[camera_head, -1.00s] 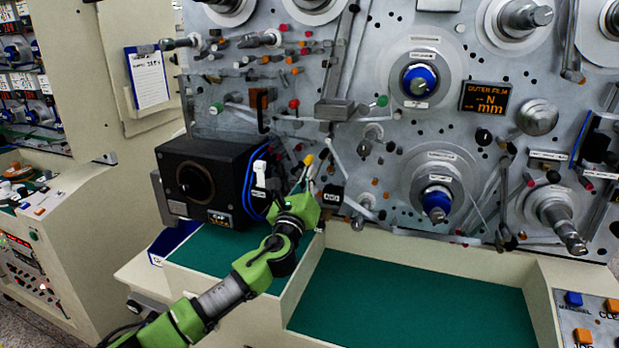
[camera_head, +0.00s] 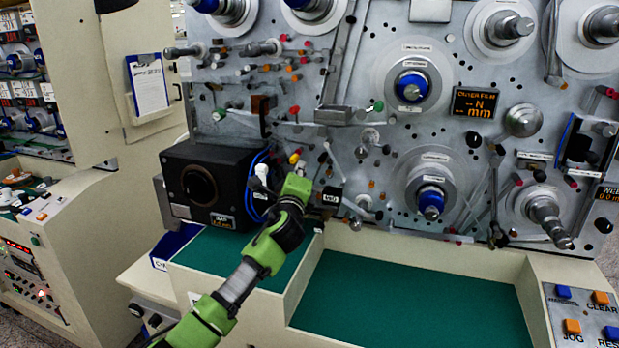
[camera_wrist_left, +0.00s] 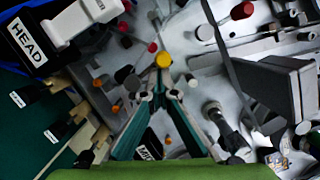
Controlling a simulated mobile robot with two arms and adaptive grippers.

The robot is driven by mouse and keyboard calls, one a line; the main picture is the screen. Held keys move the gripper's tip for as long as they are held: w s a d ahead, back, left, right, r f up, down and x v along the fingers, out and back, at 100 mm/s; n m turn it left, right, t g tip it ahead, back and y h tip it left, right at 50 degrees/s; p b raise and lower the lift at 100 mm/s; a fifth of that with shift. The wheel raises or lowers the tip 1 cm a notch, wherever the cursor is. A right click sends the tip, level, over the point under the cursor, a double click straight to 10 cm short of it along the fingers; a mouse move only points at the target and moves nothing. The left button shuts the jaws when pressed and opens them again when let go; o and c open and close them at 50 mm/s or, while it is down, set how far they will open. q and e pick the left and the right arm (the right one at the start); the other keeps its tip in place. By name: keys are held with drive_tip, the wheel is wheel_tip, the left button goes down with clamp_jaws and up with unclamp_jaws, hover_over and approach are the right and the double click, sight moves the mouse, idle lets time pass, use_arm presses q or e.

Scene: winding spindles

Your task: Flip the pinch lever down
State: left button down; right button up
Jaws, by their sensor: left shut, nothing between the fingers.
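A yellow-tipped knob (camera_head: 295,157), which looks like the end of the pinch lever, stands out from the machine panel to the right of the black box. In the left wrist view the yellow knob (camera_wrist_left: 163,61) sits just beyond my fingertips. My left gripper (camera_wrist_left: 160,96) is shut and empty, its two fingers meeting at the tips. In the head view the left gripper (camera_head: 297,176) is close below the knob; whether it touches is unclear. The lever's shaft is mostly hidden. My right gripper is not in view.
A black box (camera_head: 232,170) with a round opening stands left of the gripper. A white handle (camera_wrist_left: 82,22) beside a HEAD label is close by. Pins and rollers crowd the panel. The green tray floor (camera_head: 420,300) below is clear.

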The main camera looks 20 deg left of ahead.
use_arm(q)
drive_tip(key=shift+s+a+r+n, duration=0.15)
drive_tip(key=shift+a+n, duration=0.2)
drive_tip(key=shift+n, duration=0.55)
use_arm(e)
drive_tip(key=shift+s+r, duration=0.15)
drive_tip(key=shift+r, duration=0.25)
